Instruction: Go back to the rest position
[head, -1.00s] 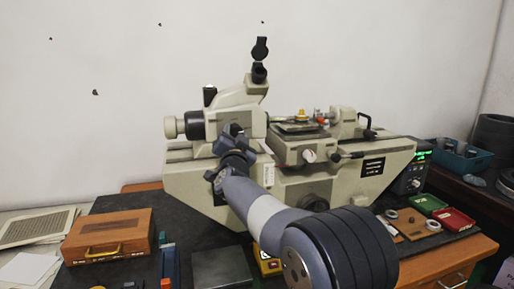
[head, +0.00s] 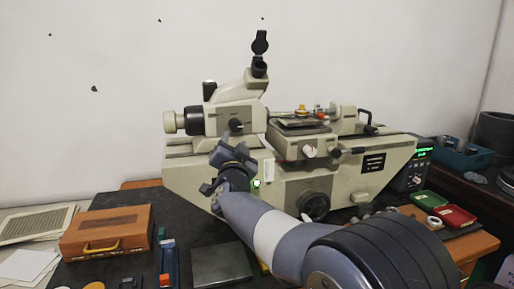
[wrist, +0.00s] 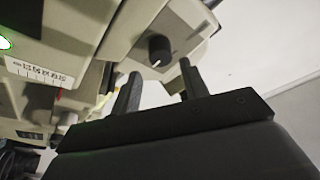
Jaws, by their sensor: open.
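My gripper shows in the wrist view (wrist: 158,85) with its two dark fingers apart and nothing between them. In the head view my wrist is in front of the left part of the cream measuring microscope (head: 185,180), below its black side knob (head: 236,125). The fingertips are hard to make out there. In the wrist view, the microscope's body (wrist: 75,25) and a black knob (wrist: 160,48) lie beyond the fingers. I cannot tell the exact gap between the fingers and the machine.
A wooden case (head: 105,232) lies at the left, with papers (head: 35,225) beside it. A dark grey plate (head: 221,264) lies in front of the microscope. Green (head: 428,199) and red (head: 456,217) trays and a pale ring (head: 433,221) are at the right. My arm covers the front middle.

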